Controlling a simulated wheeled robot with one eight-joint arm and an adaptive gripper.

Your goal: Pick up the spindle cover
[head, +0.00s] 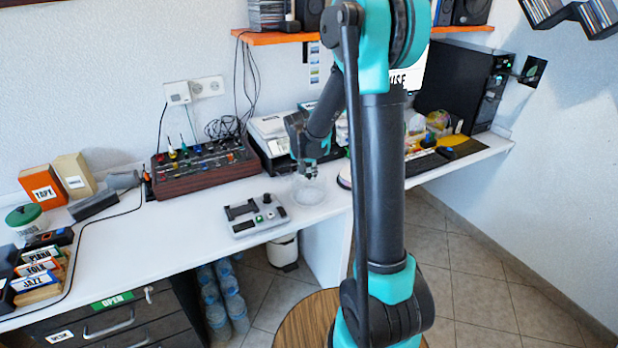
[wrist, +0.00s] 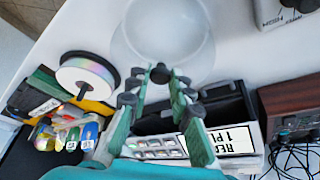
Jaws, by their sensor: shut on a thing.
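The spindle cover (head: 309,191) is a clear, round, see-through dome at the desk's front edge in the head view, beside the grey device. It also shows as a faint clear disc at the top of the wrist view (wrist: 165,35). My gripper (head: 308,173) is above the cover, with its fingers pointing down. In the wrist view my gripper (wrist: 160,76) has its fingertips closed at the cover's near side, gripping it. I cannot tell whether the cover touches the desk.
A stack of shiny discs (wrist: 88,78) stands left in the wrist view. A label printer-like grey device (head: 257,215) sits left of the cover. A brown rack (head: 205,170) with coloured knobs stands behind.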

